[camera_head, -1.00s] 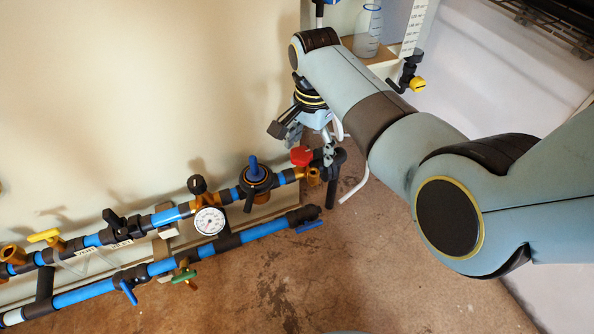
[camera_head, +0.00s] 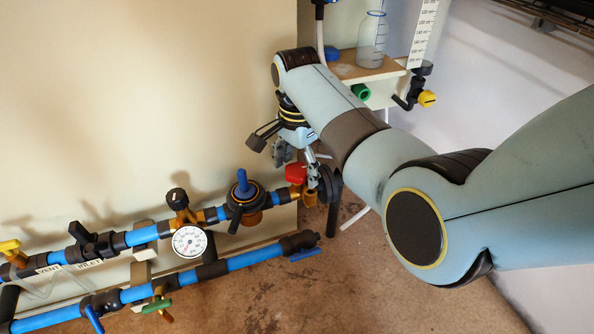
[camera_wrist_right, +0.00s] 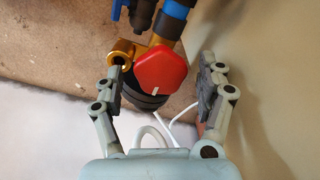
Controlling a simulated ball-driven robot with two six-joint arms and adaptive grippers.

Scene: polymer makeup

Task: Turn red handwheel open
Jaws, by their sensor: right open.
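The red handwheel (camera_head: 296,173) sits at the right end of the upper blue pipe line, on a brass fitting. In the right wrist view the red handwheel (camera_wrist_right: 161,73) is a rounded knob with a short white mark near its lower edge. My right gripper (camera_head: 298,160) is open at the handwheel. In the wrist view my right gripper (camera_wrist_right: 162,68) has one finger on each side of it, with a clear gap on the right; the left finger overlaps the brass fitting in the picture, and contact cannot be told. My left gripper is not in view.
A pressure gauge (camera_head: 189,241), a black-and-brass regulator (camera_head: 244,203) with a blue knob and a yellow lever (camera_head: 9,246) are along the upper line. A lower blue pipe (camera_head: 255,257) runs below. A glass bottle (camera_head: 372,40) stands on a shelf behind my right arm.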

